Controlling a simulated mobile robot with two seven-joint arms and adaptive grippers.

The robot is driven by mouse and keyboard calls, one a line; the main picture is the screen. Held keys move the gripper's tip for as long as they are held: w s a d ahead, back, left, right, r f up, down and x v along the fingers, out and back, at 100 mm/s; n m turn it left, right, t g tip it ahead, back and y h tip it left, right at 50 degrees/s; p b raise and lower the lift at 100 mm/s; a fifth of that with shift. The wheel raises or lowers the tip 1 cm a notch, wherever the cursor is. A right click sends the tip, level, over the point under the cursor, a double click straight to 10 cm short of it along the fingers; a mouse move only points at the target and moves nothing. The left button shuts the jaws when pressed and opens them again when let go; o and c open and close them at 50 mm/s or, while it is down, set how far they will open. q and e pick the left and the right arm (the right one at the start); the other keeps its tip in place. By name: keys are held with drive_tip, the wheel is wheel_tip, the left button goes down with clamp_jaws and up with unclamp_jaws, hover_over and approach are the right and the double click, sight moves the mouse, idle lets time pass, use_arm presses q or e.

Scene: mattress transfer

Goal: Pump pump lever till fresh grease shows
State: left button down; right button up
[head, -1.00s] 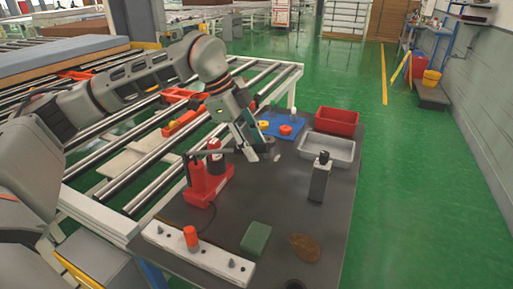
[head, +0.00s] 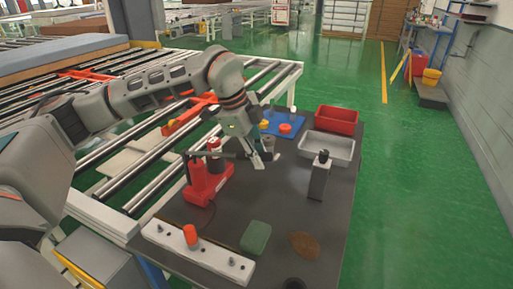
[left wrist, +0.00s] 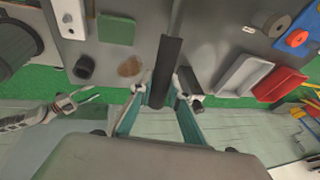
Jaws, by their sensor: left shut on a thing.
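The red grease pump (head: 208,182) stands on the dark bench top (head: 275,205). Its dark pump lever (head: 228,155) runs right from the pump top, roughly level. My left gripper (head: 264,161) is at the lever's free end. In the left wrist view, my left gripper (left wrist: 160,91) has the lever (left wrist: 170,60) between its fingers, shut on it. My right gripper (left wrist: 92,94) shows at the left of that view, fingers apart and empty. A pale rail (head: 197,254) with an orange cap (head: 190,235) lies at the bench front. I cannot make out fresh grease.
A dark-topped bottle (head: 319,178) stands right of the gripper. A grey tray (head: 327,147), red bin (head: 337,120) and blue plate (head: 280,124) are behind. A green block (head: 256,237) and brown patch (head: 304,244) are in front. Rollers (head: 135,185) border the bench's left.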

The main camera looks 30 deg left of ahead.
sight(262, 154)
use_arm(q)
wheel_tip(262, 154, down, 9)
drive_tip(key=y+b, duration=0.1)
drive_tip(key=y, duration=0.2)
drive_tip(key=shift+s+d+g+y+b, duration=0.15)
drive_tip(key=shift+d+g+y+b, duration=0.15)
drive_tip(key=shift+d+y, duration=0.1)
drive_tip(key=c, duration=1.9)
unclamp_jaws()
drive_tip(key=shift+r, duration=0.1)
drive_tip(key=r, duration=0.3)
drive_tip(key=s+r, duration=0.1)
drive_tip(key=r, duration=0.7)
drive_tip(key=shift+s+d, duration=0.2)
drive_tip(key=shift+d, duration=0.2)
drive_tip(key=shift+s+r, duration=0.2)
drive_tip(key=shift+r, duration=0.2)
